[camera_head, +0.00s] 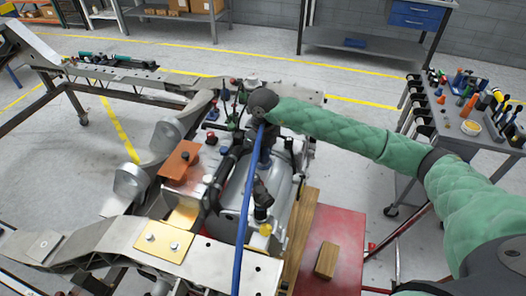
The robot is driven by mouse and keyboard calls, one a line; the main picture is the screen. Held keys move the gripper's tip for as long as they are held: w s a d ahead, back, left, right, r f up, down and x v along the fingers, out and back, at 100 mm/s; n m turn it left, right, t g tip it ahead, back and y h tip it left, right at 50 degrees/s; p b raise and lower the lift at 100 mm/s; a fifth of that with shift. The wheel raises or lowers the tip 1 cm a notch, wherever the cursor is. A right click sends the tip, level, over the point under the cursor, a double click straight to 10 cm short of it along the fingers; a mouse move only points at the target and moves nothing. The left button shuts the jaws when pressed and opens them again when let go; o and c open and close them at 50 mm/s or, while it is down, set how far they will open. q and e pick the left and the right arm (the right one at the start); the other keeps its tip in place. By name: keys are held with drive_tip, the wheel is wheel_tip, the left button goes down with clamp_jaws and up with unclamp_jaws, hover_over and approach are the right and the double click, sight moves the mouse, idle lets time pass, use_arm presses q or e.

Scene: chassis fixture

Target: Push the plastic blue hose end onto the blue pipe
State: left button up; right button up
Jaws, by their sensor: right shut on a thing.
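The blue hose (246,195) runs from the bottom edge up the middle of the picture to the dark wrist of my right arm. My right gripper (259,137) is over the middle of the chassis, shut on the blue hose near its upper end. The fingers are small and dark against the machinery, and the hose end itself is hidden there. A small blue part (213,114) shows just left of the wrist; I cannot tell whether it is the blue pipe. Whether hose and pipe touch cannot be seen. My left gripper is not in view.
The grey metal chassis frame (100,232) surrounds the crowded machinery. A red platform (338,235) with a wooden block (326,261) lies right of it. A tool cart (480,140) stands at the right. A grey bench (365,43) is at the back. Open floor lies between.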

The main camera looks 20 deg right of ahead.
drive_tip(key=shift+f+b, duration=0.45)
drive_tip(key=shift+f, duration=0.1)
drive_tip(key=o, duration=1.3)
drive_tip(key=shift+c, duration=0.2)
drive_tip(key=shift+r, duration=0.15)
drive_tip(key=shift+r+p, duration=0.45)
drive_tip(key=shift+r, duration=2.5)
